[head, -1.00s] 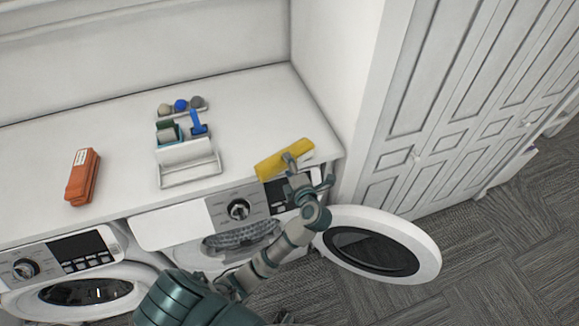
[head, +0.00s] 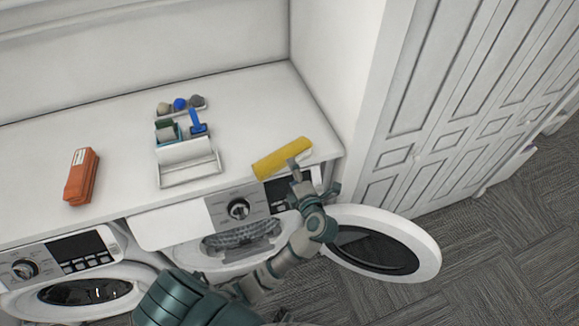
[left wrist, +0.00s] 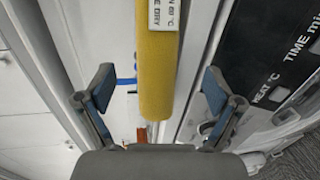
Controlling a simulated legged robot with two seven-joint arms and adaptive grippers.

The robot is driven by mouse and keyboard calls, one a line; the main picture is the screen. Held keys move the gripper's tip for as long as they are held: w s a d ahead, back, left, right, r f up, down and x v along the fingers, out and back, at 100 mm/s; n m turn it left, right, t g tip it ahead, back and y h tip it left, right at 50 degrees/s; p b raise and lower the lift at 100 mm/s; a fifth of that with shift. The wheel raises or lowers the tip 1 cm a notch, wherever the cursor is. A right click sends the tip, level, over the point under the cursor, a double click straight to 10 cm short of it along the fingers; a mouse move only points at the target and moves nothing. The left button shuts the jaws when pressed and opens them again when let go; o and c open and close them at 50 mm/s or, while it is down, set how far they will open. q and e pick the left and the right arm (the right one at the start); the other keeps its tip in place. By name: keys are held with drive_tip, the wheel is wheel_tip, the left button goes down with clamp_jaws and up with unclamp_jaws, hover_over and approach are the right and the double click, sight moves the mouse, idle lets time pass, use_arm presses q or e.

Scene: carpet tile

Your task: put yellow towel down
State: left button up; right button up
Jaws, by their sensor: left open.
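The yellow towel (head: 281,158) is a rolled or folded bundle lying on the white countertop, near its front right edge above the washer's control panel. It also shows in the left wrist view (left wrist: 158,60), with a white printed label on it. My left gripper (head: 313,178) is just in front of the towel's right part, at the counter edge. In the left wrist view its two fingers (left wrist: 158,90) are spread wide on either side of the towel, with a gap on both sides. My right gripper is not in view.
A washer door (head: 425,250) hangs open below right. A wall closes the counter's right end.

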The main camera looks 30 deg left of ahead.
use_arm(q)
drive_tip(key=v, duration=0.8)
